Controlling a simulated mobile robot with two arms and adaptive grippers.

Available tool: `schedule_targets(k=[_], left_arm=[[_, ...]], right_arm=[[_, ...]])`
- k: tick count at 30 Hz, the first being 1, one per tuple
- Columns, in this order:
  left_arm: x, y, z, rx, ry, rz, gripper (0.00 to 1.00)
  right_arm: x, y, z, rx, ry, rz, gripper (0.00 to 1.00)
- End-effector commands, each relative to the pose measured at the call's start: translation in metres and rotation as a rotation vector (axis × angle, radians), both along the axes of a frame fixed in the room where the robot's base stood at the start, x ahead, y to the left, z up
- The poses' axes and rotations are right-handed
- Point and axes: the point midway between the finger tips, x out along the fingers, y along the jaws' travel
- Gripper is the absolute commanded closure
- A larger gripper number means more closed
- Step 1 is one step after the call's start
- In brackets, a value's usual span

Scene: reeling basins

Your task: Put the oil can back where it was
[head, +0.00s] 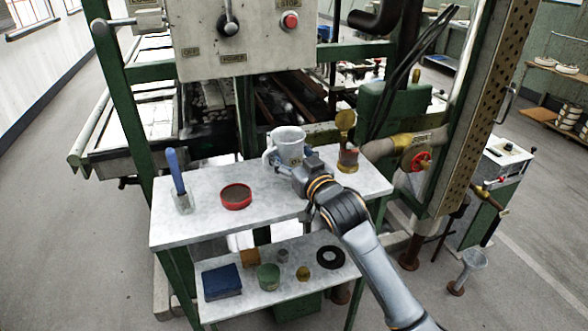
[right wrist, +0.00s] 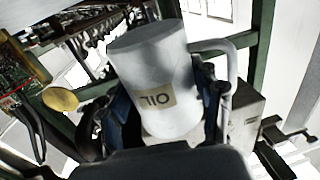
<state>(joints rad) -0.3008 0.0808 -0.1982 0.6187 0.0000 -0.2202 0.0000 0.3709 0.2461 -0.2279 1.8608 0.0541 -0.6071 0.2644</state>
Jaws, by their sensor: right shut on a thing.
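The oil can (head: 289,143) is a pale grey-white can with a side handle and a small label. It is upright at the back middle of the upper shelf's area; I cannot tell whether its base touches the shelf. My right gripper (head: 294,163) is shut on the oil can, reaching it from the front right. In the right wrist view the can (right wrist: 158,70) fills the middle, its OIL label upside down, with dark fingers on both sides and its handle at right. The lower part of the can is partly hidden by the gripper. My left gripper is not in view.
The white upper shelf (head: 215,228) carries a blue-handled tool in a holder (head: 178,178), a red round tin (head: 236,196) and an amber-and-brass item (head: 347,150). The lower shelf (head: 240,308) holds a blue box (head: 222,282) and a black ring (head: 331,258). Green machine posts stand behind.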

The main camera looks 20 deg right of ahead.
Motion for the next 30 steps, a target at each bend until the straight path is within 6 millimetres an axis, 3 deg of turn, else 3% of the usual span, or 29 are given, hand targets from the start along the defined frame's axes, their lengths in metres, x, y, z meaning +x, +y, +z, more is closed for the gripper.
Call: schedule_targets(k=[10, 16, 28, 29, 30], left_arm=[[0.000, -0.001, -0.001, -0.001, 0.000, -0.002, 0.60], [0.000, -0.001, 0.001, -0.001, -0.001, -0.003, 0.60], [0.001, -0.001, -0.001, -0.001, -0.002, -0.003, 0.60], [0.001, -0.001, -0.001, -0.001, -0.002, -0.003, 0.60], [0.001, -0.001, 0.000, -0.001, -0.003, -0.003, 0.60]], right_arm=[[0.017, -0.017, -0.027, -0.002, -0.002, -0.001, 0.79], [0.016, -0.015, -0.053, 0.000, -0.003, 0.001, 0.79], [0.016, -0.015, -0.058, 0.001, -0.005, 0.001, 0.79], [0.016, -0.015, -0.060, 0.000, -0.002, 0.001, 0.33], [0.016, -0.015, -0.059, -0.001, -0.002, 0.001, 0.25]])
